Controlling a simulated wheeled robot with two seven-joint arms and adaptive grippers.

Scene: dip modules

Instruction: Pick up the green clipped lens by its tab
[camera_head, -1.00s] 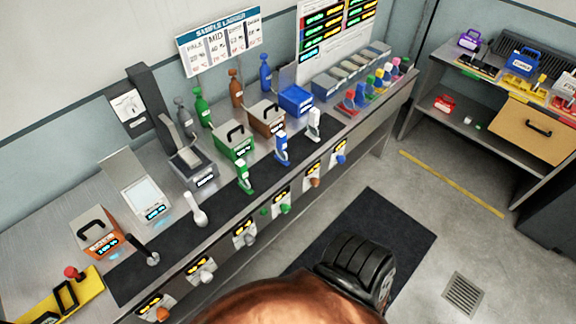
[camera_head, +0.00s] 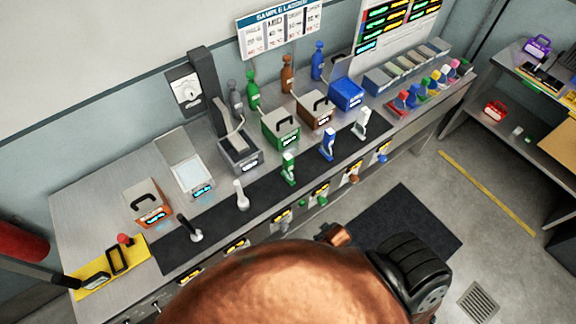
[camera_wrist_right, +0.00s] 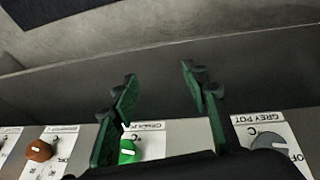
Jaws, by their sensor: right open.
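A small green upright piece with a pale label (camera_head: 289,168) stands on the black mat (camera_head: 212,231) along the bench front. It looks like the green clipped lens, but its lens and tab are too small to make out. My right gripper (camera_wrist_right: 159,75) is open in the right wrist view, with green-padded fingers apart and nothing between them. It is over the bench's front edge and knob panel, and the lens does not show there. In the head view my copper arm covers the lower middle, and my right fingertips cannot be made out. My left gripper is not in view.
White (camera_head: 241,194) and blue (camera_head: 327,144) upright pieces stand on either side of the green one. A green box with a black handle (camera_head: 281,131) is behind it. In the right wrist view, a green knob (camera_wrist_right: 127,151) and a grey knob (camera_wrist_right: 269,143) are on the front panel.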

